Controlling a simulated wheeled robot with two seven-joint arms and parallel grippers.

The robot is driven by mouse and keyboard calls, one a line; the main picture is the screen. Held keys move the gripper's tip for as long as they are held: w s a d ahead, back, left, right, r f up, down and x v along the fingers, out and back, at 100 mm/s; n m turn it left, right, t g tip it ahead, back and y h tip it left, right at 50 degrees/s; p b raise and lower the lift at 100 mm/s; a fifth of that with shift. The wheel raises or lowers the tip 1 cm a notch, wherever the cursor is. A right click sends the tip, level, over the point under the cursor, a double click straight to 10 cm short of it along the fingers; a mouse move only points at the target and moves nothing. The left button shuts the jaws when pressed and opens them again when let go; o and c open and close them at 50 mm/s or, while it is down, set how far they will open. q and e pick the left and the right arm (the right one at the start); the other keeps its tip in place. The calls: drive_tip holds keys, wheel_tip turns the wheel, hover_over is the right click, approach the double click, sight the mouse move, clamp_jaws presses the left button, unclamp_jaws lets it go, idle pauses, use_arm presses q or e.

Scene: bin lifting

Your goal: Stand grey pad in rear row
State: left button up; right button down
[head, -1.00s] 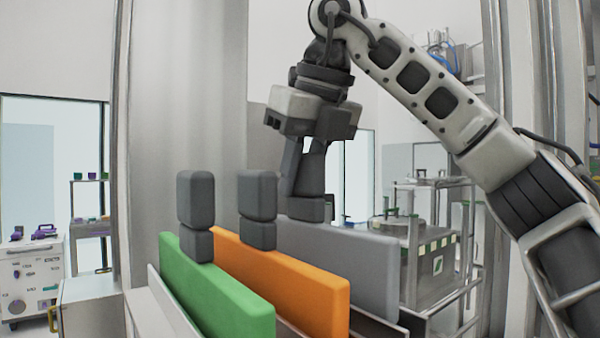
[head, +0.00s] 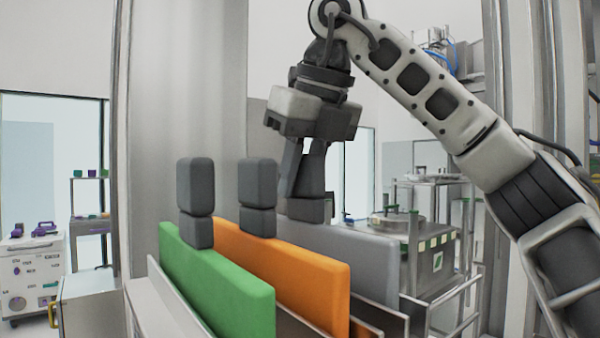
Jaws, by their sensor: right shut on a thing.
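The grey pad (head: 368,262) stands upright on edge behind the orange pad, roughly parallel to it. My right gripper (head: 307,200) points down and is shut on the dark handle at the pad's top left end. The pad's lower edge is hidden by the orange pad and rack rails, so I cannot tell whether it touches the rack floor. The orange pad (head: 295,278) and the green pad (head: 215,280) stand upright in the rack in front, each with a dark grey block handle on top. My left gripper is not in view.
The metal rack (head: 165,290) has thin rails between its slots. A tall grey column stands behind the pads. A steel trolley with equipment (head: 425,265) is at the right rear. A white cart (head: 30,270) stands far left.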

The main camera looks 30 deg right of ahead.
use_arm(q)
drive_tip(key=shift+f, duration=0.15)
use_arm(e)
drive_tip(key=shift+f, duration=0.25)
drive_tip(key=c, duration=1.2)
unclamp_jaws()
drive_tip(key=shift+o, duration=0.2)
use_arm(q)
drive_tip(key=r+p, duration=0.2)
drive_tip(key=p, duration=0.2)
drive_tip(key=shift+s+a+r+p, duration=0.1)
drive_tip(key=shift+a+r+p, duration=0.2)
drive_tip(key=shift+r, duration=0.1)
use_arm(e)
drive_tip(key=v, duration=1.6)
